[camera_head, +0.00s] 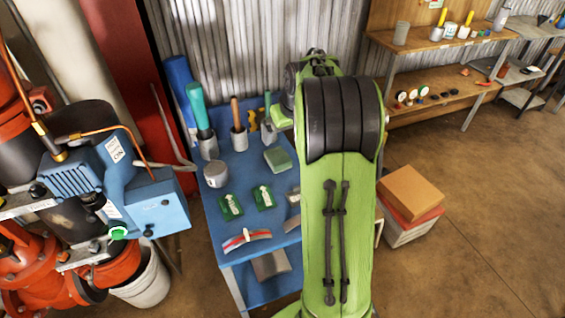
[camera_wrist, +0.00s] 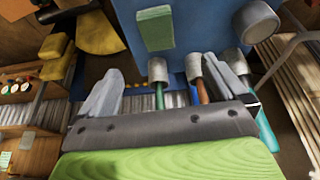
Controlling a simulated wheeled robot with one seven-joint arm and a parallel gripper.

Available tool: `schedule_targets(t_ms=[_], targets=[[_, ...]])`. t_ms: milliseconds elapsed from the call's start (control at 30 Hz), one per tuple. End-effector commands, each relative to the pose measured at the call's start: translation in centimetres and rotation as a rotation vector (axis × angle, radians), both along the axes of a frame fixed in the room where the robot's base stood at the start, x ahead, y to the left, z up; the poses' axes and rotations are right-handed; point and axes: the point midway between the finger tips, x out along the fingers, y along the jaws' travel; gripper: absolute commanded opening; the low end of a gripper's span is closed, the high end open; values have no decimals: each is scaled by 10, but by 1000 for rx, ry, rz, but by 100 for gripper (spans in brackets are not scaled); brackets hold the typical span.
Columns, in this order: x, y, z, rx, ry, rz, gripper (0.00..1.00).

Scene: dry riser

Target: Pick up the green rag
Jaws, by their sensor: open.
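The green rag (camera_head: 278,159) looks like a flat folded rectangle lying on the blue table (camera_head: 240,262), near its right side. In the wrist view the rag (camera_wrist: 155,28) shows at the top middle, on the blue surface. My gripper (camera_wrist: 167,88) is open, its two grey fingers spread apart at left and right. Nothing is held between the fingers, and the rag appears beyond them, not touched. In the head view my green arm hides the gripper and part of the table's right side.
Beside the rag are a grey tin (camera_head: 216,174), grey cups with a teal handle (camera_head: 198,106) and a wooden handle (camera_head: 236,112), and two green labelled packs (camera_head: 231,207). A red and white item (camera_head: 247,240) lies in front. A blue machine (camera_head: 150,200) stands left.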

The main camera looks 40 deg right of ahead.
Motion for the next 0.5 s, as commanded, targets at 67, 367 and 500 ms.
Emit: schedule_targets(t_ms=[67, 367, 500], targets=[[6, 0, -17, 2, 4, 2, 99], [33, -5, -84, 3, 4, 3, 99], [39, -7, -96, 1, 2, 3, 99]])
